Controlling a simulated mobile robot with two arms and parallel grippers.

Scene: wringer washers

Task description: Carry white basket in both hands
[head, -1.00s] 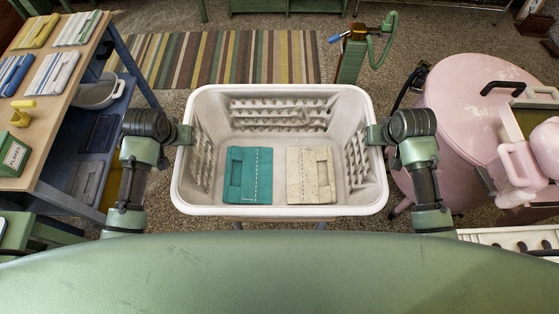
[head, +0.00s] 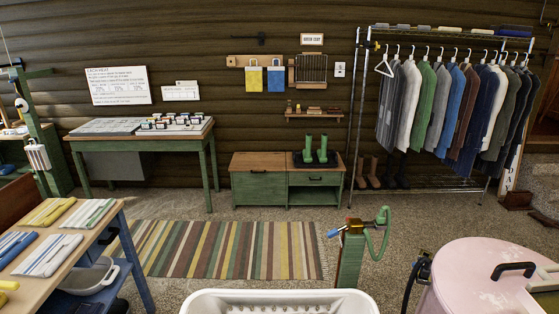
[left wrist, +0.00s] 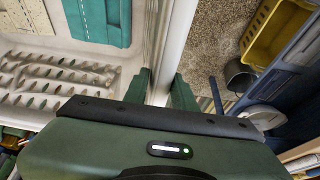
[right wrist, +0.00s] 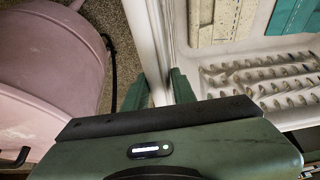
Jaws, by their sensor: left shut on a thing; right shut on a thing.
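The white basket (head: 280,300) shows only its far rim and a strip of inner wall at the bottom edge of the head view. My left gripper (left wrist: 160,88) is shut on the basket's wall and rim in the left wrist view. My right gripper (right wrist: 160,88) is shut on the opposite wall in the right wrist view. Inside the basket lie a folded teal cloth (left wrist: 98,20) and a folded cream cloth (right wrist: 214,20). Neither gripper shows in the head view.
A table with folded cloths (head: 45,255) stands at the left. A pink round washer (head: 480,275) stands close at the right, and a green post with a tap (head: 351,255) just beyond the basket. A striped rug (head: 215,250), green cabinet (head: 258,190) and clothes rack (head: 352,130) lie ahead.

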